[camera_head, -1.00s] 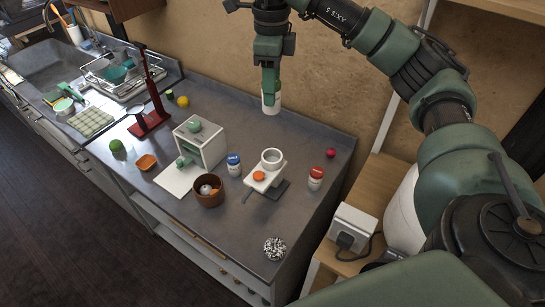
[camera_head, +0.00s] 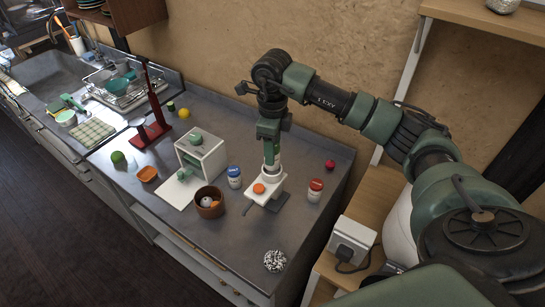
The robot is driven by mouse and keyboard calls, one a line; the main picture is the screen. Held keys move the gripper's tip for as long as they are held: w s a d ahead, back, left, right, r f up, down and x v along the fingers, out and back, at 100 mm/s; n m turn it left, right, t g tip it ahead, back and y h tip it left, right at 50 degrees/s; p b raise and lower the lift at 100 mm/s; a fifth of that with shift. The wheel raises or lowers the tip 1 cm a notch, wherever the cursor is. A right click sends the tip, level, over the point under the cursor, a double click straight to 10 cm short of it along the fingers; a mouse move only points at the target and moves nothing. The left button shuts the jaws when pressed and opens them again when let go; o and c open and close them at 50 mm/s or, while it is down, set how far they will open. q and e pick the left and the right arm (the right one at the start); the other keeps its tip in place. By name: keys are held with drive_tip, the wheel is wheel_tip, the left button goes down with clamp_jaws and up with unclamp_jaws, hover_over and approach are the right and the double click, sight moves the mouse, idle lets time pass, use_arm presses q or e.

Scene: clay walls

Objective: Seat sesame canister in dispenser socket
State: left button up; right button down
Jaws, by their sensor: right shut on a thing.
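My right gripper (camera_head: 271,158) points down and is shut on a small white canister (camera_head: 272,169), presumably the sesame canister; its label is not readable. The dispenser (camera_head: 259,196) is a white stand with an orange button and a dark foot, on the grey counter. The canister is upright at the dispenser's white ring socket (camera_head: 272,178), lined up with it in this view. The gripper and canister cover the ring's opening, so I cannot tell how deep the canister sits. My left gripper is not in view.
A blue-lidded jar (camera_head: 234,177) stands left of the dispenser and a red-lidded jar (camera_head: 315,190) right of it. A brown bowl (camera_head: 210,212), a white box-like stand (camera_head: 214,158) and a red ball (camera_head: 330,164) are near. The front counter is mostly clear.

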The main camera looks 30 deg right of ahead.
wheel_tip(320, 180, down, 4)
drive_tip(key=shift+r+p, duration=0.2)
drive_tip(key=shift+p, duration=0.2)
drive_tip(key=shift+f, duration=0.15)
drive_tip(key=c, duration=1.3)
unclamp_jaws()
drive_tip(key=shift+f, duration=0.2)
drive_tip(key=o, duration=0.4)
drive_tip(key=shift+r, duration=0.1)
drive_tip(key=shift+r, duration=0.1)
